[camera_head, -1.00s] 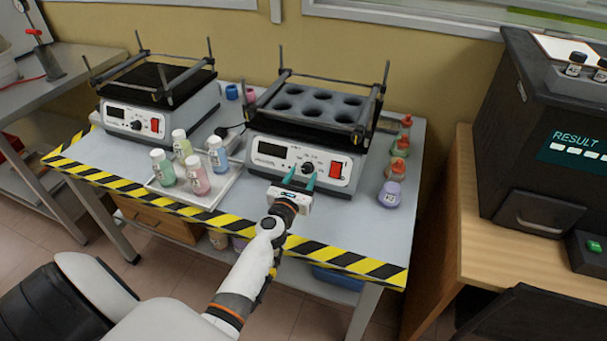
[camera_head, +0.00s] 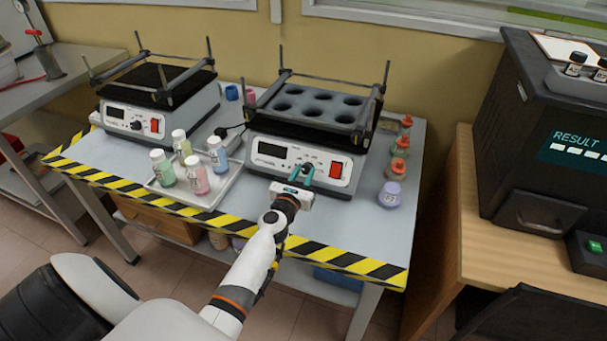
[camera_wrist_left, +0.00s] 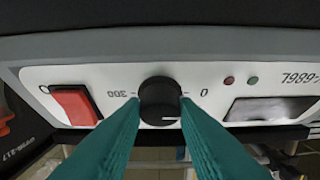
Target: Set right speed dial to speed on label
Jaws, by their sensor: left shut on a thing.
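The right shaker (camera_head: 260,175) has a white front panel with a dark display, a black speed dial (camera_wrist_left: 160,97) and a red switch. My left gripper (camera_head: 302,172) is in front of this panel, its teal fingers shut on the dial from both sides. In the left wrist view the panel appears upside down, with 300 left of the dial and 0 right of it. A pale pointer mark shows at the dial's lower edge. The display (camera_wrist_left: 272,109) is dark and shows no readable number there. My right gripper is not in view.
A left shaker (camera_head: 133,120) stands on the same table. A white tray (camera_head: 213,203) with several capped bottles lies left of my arm. Striped tape marks the table's front edge.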

